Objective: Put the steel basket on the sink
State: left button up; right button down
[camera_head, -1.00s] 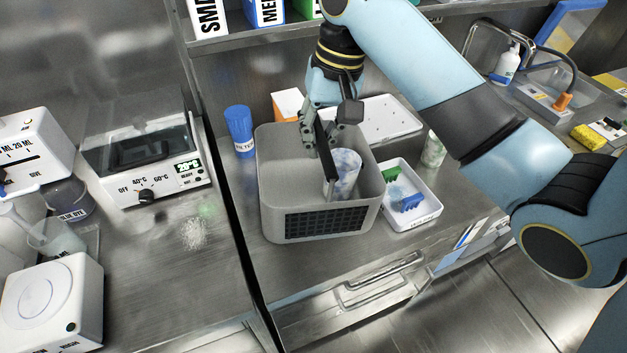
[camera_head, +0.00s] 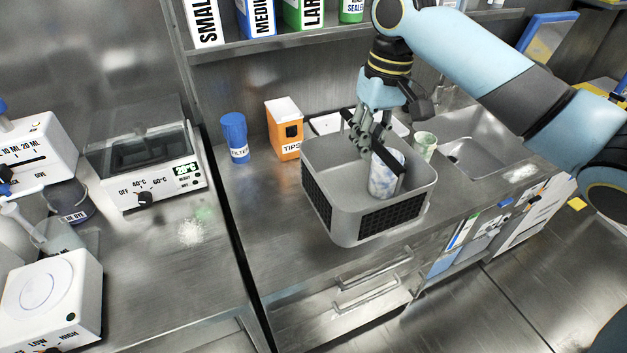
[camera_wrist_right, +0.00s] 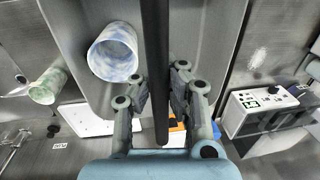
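The grey steel basket (camera_head: 335,222) has dark mesh panels and a dark bar handle across its top. It appears held above the steel counter. A blue-and-white mottled cup (camera_head: 384,176) is inside it and also shows in the right wrist view (camera_wrist_right: 114,54). My right gripper (camera_head: 376,140) is over the basket, its fingers closed around the handle bar (camera_wrist_right: 155,60); the wrist view shows the bar between them (camera_wrist_right: 160,105). The steel sink (camera_head: 485,140) lies to the right of the basket, partly hidden by my right arm. My left gripper is not visible.
A green mottled cup (camera_head: 424,146) stands behind the basket's right side, near the sink. An orange tips box (camera_head: 284,128) and blue filter bottle (camera_head: 235,138) stand to the left. A white tray (camera_head: 326,124) is partly hidden behind. A shelf (camera_head: 300,40) runs above.

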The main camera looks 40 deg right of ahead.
send_over(318, 168)
jog(key=s+a, duration=0.2)
notch_tip(318, 168, down, 6)
jog(key=shift+d+r, duration=0.15)
jog(key=shift+r, duration=0.05)
jog(key=shift+w+f, duration=0.1)
jog(key=shift+f, duration=1.95)
jog(key=c, duration=1.5)
grip_release()
jog(key=shift+f, duration=0.15)
jog(key=r, duration=0.4)
jog(key=d+r, duration=0.1)
jog(key=r, duration=0.7)
jog(key=shift+s+d+r, duration=0.15)
jog(key=shift+s+d, duration=0.1)
